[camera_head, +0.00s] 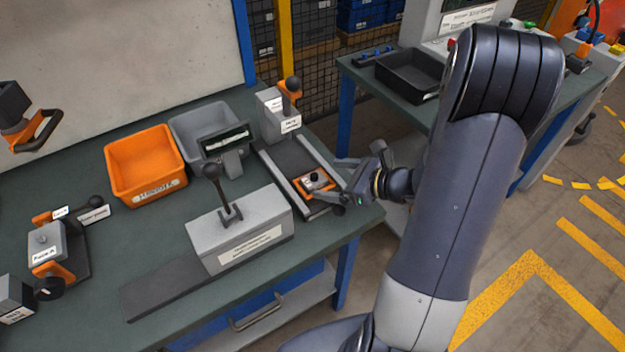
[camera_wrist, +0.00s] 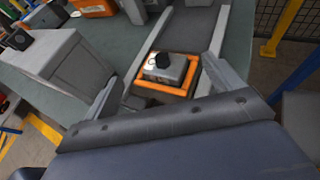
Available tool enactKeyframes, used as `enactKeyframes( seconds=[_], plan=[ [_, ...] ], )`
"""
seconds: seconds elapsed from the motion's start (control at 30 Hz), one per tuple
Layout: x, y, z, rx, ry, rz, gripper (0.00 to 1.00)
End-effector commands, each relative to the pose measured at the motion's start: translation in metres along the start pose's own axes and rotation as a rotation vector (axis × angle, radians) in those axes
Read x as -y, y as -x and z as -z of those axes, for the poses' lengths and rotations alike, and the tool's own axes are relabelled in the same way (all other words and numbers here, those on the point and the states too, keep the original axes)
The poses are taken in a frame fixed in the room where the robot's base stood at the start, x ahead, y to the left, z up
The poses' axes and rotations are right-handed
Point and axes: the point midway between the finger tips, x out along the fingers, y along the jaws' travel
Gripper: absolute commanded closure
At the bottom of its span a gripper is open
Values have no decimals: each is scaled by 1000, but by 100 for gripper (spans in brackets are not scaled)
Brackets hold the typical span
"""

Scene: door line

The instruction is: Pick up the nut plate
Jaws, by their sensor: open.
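What looks like the nut plate (camera_head: 315,177) is a small grey block with a black knob on top. It sits in an orange-edged holder (camera_head: 327,190) between two light rails at the right end of the bench. In the wrist view, the grey block (camera_wrist: 165,70) and the orange edge (camera_wrist: 150,88) show ahead, between my fingers. My gripper (camera_head: 341,181) is open and empty, just right of the holder. In the wrist view one finger is on each side, nearer the camera than the block. Contact cannot be made out.
A grey lever box (camera_head: 240,228) stands left of the rails. A grey post with an orange clamp and black knob (camera_head: 293,84) stands behind them. An orange bin (camera_head: 146,163) and a grey bin (camera_head: 185,128) are farther left. A second bench (camera_head: 365,85) stands behind right.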

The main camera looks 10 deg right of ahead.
Motion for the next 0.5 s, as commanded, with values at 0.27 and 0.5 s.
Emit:
enactKeyframes(
  seconds=[0.27, 0.5],
  plan=[
    [0, -22, 1, -2, 0, -5, 12],
    [2, -53, 2, -2, 1, -3, 12]
  ],
)
